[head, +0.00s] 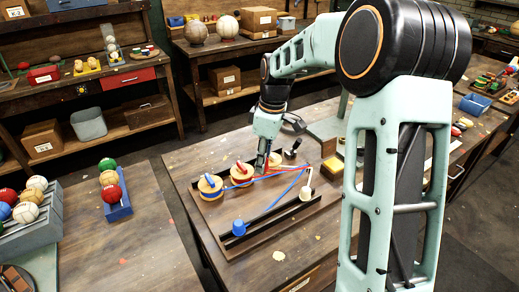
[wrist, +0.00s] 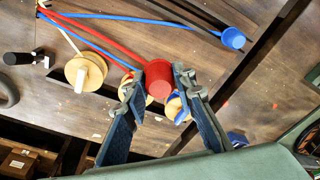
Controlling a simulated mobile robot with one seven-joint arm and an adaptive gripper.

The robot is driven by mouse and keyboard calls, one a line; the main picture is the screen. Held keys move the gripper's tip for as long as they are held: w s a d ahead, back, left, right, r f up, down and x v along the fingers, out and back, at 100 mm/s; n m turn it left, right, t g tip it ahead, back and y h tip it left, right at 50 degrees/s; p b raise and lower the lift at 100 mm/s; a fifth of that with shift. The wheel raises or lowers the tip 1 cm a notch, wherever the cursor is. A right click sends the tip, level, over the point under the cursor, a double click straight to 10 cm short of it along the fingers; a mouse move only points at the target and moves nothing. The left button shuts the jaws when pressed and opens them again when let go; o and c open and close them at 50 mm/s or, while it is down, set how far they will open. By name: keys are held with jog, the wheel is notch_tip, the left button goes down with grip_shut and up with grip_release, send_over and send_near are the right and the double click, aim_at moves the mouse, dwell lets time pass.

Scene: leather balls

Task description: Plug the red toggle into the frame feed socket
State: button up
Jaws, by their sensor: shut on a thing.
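My gripper (head: 262,168) is shut on the red toggle (wrist: 158,78), a red cylinder whose round end shows between the two fingers in the wrist view. A red cord (wrist: 110,38) runs from it to the upper left. My gripper is over the board beside a row of round wooden pieces. The left one (head: 210,186) has a blue handle and the middle one (head: 242,176) a red handle. A third wooden piece (wrist: 85,70) has a pale handle. The toggle partly hides the wooden pieces behind it in the wrist view. I cannot tell which part is the frame feed socket.
A blue toggle (head: 239,228) stands at the board's front, with a blue cord. A pale toggle (head: 306,194) stands at the right. A dark rail (head: 270,217) crosses the board's front. The table's front is mostly clear.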

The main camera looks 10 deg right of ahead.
jog(key=s+d+f+m+h+p, duration=0.1)
jog(key=s+d+m+p, duration=0.1)
jog(key=s+m, duration=0.7)
jog(key=shift+d+m+t, duration=0.4)
jog(key=shift+m, duration=1.4)
